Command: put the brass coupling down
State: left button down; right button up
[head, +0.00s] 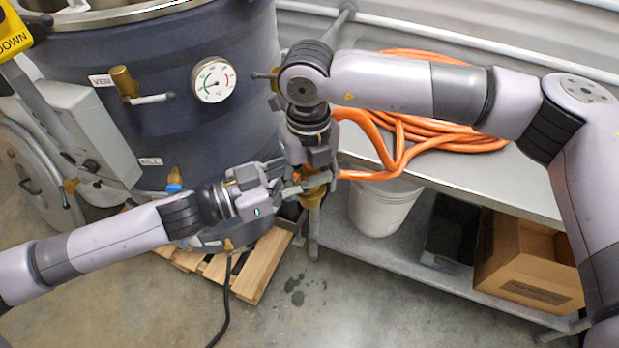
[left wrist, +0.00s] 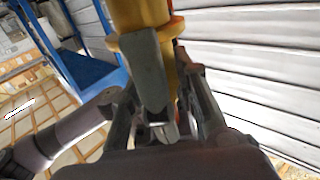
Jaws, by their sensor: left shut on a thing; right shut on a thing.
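The brass coupling (head: 312,197) is a yellow-gold fitting in the middle of the head view, off the front of the bench. My right gripper (head: 318,178) comes down from above and is shut on it. My left gripper (head: 290,188) reaches in from the left and is also shut on it. The fingers hide much of the coupling. In the left wrist view the coupling (left wrist: 138,14) stands large at the top, with the fingers of my left gripper (left wrist: 160,100) around its lower part. An orange hose (head: 358,175) runs up to the coupling's right side.
The hose's coils lie on the metal bench (head: 535,185). A white bucket (head: 380,208) and a cardboard box (head: 530,262) stand on its lower shelf (head: 440,283).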

pick_arm(q)
jog(key=c, duration=1.2)
grip_release()
